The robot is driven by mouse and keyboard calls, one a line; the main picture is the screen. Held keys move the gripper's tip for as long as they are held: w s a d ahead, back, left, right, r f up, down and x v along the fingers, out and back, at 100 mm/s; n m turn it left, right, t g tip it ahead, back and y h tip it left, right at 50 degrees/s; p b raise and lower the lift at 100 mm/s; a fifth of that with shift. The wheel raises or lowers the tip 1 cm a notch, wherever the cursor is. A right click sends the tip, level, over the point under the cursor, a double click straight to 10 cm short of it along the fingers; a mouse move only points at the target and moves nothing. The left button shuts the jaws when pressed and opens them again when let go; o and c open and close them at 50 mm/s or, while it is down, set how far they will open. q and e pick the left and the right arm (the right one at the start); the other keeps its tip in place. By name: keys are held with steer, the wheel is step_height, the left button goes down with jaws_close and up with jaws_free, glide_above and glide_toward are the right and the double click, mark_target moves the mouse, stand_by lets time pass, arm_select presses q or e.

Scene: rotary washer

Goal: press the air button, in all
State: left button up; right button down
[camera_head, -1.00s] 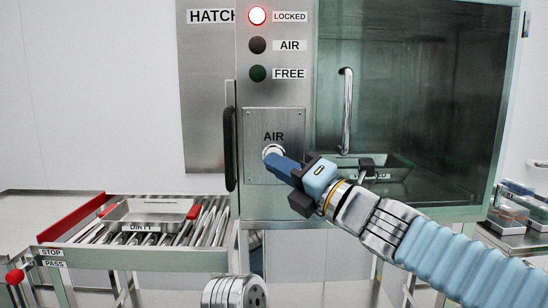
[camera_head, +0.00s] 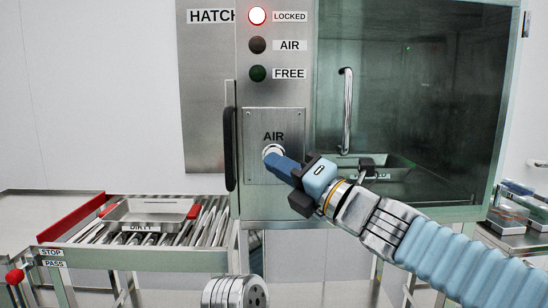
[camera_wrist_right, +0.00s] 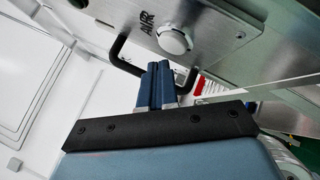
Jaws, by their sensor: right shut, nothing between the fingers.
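The round, pale air button (camera_head: 272,150) sits on a steel plate under the word AIR, on the front of the washer; it also shows in the right wrist view (camera_wrist_right: 175,38). My right gripper (camera_head: 276,160) is shut and empty, its blue fingers pointing at the button. In the head view the fingertips overlap the button's lower part. In the right wrist view the fingertips (camera_wrist_right: 158,66) lie just short of the button in the picture; I cannot tell if they touch. My left gripper is not in view.
The LOCKED lamp (camera_head: 257,16) is lit; the AIR lamp (camera_head: 257,45) and FREE lamp (camera_head: 257,74) are dark. A black handle (camera_head: 230,150) stands left of the plate, a steel handle (camera_head: 347,110) right. A tray (camera_head: 150,213) rests on the roller table.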

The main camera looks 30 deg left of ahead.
stand_by(0.3)
steer(key=shift+w+a, duration=0.2)
steer(key=shift+w, duration=0.15)
steer(key=shift+w+a+p, duration=0.2)
steer(key=shift+w+p, duration=0.15)
steer(key=shift+p, duration=0.05)
stand_by(0.6)
steer(key=shift+s, duration=0.1)
steer(key=shift+s+d+b, duration=0.4)
steer(key=shift+s+b, duration=0.15)
steer(key=shift+s, duration=0.05)
steer(key=shift+s, duration=0.1)
